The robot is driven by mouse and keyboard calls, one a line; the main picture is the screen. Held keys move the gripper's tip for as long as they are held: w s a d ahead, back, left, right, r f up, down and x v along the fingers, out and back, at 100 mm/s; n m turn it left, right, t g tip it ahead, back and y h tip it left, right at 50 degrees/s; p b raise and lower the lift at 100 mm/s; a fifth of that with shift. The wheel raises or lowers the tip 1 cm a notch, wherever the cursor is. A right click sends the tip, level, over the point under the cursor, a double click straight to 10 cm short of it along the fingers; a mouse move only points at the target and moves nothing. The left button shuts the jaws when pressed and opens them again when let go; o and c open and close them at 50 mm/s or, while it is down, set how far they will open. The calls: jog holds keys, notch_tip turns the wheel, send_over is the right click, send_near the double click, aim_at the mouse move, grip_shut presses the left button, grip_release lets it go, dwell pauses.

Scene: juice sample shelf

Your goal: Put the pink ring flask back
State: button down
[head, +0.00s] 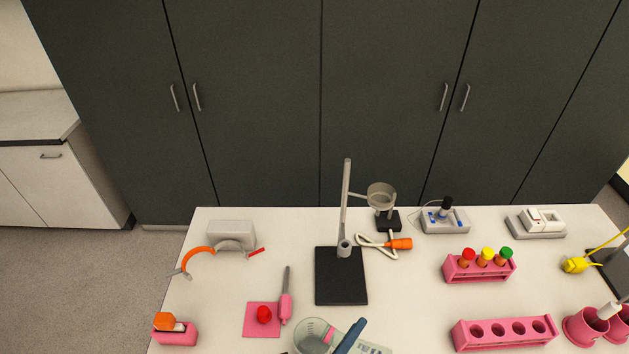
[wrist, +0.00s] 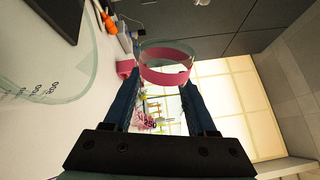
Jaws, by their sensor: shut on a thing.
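The pink ring flask (head: 312,332) is clear glass with a pink band, at the front edge of the table in the head view. My gripper (head: 350,336) shows there as a dark blue finger against it. In the wrist view the pink band and glass rim (wrist: 166,76) sit between the fingertips of my gripper (wrist: 160,84), which is shut on the flask. Clear glass with graduation marks (wrist: 45,75) fills the left of that view; I cannot tell if it is the same flask. The flask's base is hidden.
A stand (head: 341,275) with a black base is behind the flask. A pink pad (head: 256,328) with a red object and a pink-handled tool (head: 286,303) lie to the left. An empty pink rack (head: 505,343) and a filled tube rack (head: 478,272) are on the right.

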aim_at(336, 332)
jog(key=n, duration=0.3)
jog(key=a+r+n+t, duration=0.1)
jog(key=shift+w, duration=0.3)
jog(key=shift+r+n, duration=0.25)
jog(key=shift+n, duration=0.45)
jog(key=n, duration=0.1)
jog(key=a+r+n, duration=0.1)
jog(key=n, duration=0.1)
jog(key=shift+w+a+r+t, duration=0.1)
jog(key=shift+w+a+t, duration=0.1)
jog(key=shift+w+t, duration=0.2)
jog(key=n, duration=0.2)
jog(key=a+n, duration=0.1)
jog(key=shift+w+r+n+t+y+p, duration=0.25)
jog(key=shift+r+n+t+y+p, duration=0.05)
jog(key=shift+r+n+y+p, duration=0.1)
